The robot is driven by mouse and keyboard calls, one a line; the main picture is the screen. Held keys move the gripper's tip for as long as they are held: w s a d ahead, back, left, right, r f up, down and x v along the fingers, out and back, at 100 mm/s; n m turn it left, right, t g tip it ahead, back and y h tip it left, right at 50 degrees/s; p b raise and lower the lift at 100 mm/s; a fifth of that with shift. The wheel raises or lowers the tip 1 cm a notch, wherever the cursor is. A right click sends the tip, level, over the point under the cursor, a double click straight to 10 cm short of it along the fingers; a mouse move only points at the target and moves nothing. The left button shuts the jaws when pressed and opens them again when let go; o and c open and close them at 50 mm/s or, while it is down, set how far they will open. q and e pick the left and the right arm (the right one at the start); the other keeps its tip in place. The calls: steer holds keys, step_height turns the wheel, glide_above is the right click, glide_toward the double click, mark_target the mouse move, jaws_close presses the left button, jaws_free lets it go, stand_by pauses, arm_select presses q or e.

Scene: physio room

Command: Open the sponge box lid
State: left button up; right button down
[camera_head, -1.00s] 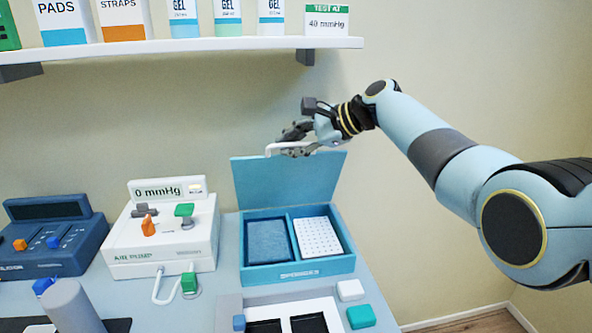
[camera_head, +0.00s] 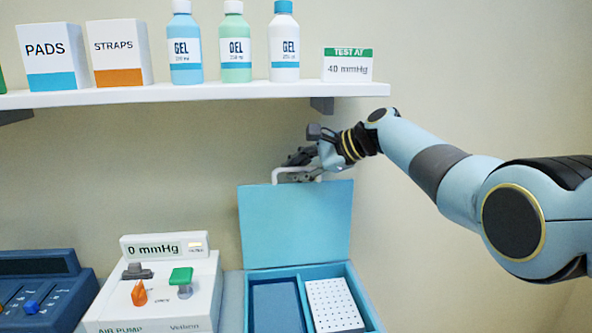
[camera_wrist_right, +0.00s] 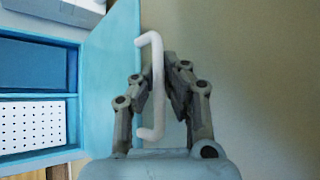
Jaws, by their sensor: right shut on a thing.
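The blue sponge box (camera_head: 356,292) stands on the table, its lid (camera_head: 296,226) raised about upright at the back. A white bar handle (camera_head: 279,172) sits at the lid's top edge. My right gripper (camera_head: 303,168) is at that handle, shut on it. In the right wrist view the handle (camera_wrist_right: 156,50) runs between the fingers of the right gripper (camera_wrist_right: 160,95), and the lid (camera_wrist_right: 110,70) is beside it. Inside the box are a dark blue compartment and a white dotted block (camera_head: 334,305); the white block (camera_wrist_right: 32,127) also shows in the wrist view. My left gripper is out of view.
A white air pump (camera_head: 160,290) reading 0 mmHg stands left of the box, with a dark blue device (camera_head: 40,290) farther left. A shelf (camera_head: 190,95) with boxes, gel bottles and a sign hangs above. The wall right of the lid is clear.

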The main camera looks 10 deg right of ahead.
steer(key=shift+r, duration=0.15)
steer(key=c, duration=1.4)
jaws_free()
steer(key=shift+s, duration=0.1)
steer(key=v, duration=1.2)
